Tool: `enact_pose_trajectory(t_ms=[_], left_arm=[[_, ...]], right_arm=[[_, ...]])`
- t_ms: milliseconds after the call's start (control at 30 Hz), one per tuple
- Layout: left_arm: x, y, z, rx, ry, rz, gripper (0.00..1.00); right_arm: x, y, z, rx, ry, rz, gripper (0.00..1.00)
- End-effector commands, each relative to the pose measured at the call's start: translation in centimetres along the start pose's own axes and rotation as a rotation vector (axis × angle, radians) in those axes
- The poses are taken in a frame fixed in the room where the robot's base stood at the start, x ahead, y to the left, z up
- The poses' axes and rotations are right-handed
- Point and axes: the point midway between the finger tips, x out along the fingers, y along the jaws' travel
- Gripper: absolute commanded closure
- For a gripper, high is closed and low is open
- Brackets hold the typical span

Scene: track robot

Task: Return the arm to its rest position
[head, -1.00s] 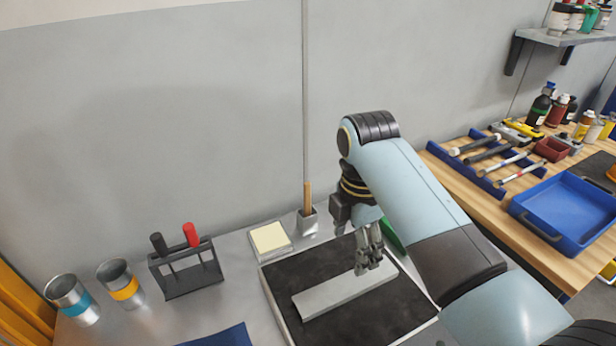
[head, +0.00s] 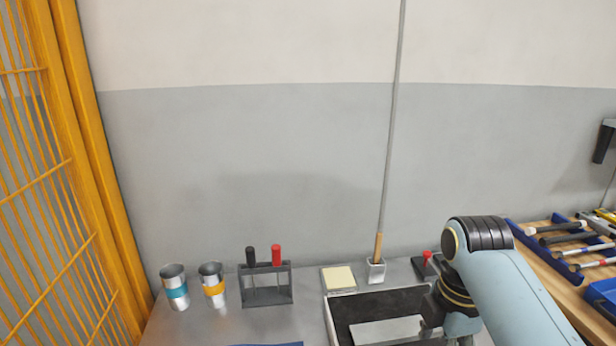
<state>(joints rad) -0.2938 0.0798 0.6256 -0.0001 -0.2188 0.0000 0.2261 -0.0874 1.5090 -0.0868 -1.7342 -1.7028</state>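My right arm comes in from the lower right in the head view, pale blue with black joints. Its gripper (head: 452,334) is at the bottom edge, over the right part of the dark-lined tray (head: 340,316). The fingers are cut off by the frame, so I cannot tell whether they are open or shut. A light grey flat bar (head: 385,330) lies in the tray to the left of the gripper. My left arm and gripper are not in view.
A yellow mesh fence (head: 75,180) is left; a wooden tool bench (head: 560,268) is right.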

Motion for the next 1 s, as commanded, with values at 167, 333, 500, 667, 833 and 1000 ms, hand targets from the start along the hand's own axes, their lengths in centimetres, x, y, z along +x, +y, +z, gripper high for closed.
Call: enact_pose_trajectory(t_ms=[167,333,500,667,833,1000], left_arm=[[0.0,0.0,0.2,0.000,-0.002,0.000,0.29],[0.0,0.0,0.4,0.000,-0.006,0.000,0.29],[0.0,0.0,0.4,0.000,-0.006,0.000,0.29],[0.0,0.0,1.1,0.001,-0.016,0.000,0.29],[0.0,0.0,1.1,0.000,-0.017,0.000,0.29],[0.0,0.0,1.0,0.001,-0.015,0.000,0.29]], right_arm=[[0.3,-1.7,0.7,0.126,-0.009,0.021,0.28],[0.4,-3.5,1.5,0.270,-0.018,0.047,0.28],[0.2,-6.4,2.4,0.478,-0.026,0.088,0.28],[-0.6,-9.8,3.3,0.722,-0.022,0.143,0.28],[-2.1,-13.5,3.9,0.990,0.001,0.207,0.28],[-4.2,-16.7,4.0,1.227,0.042,0.263,0.28]])
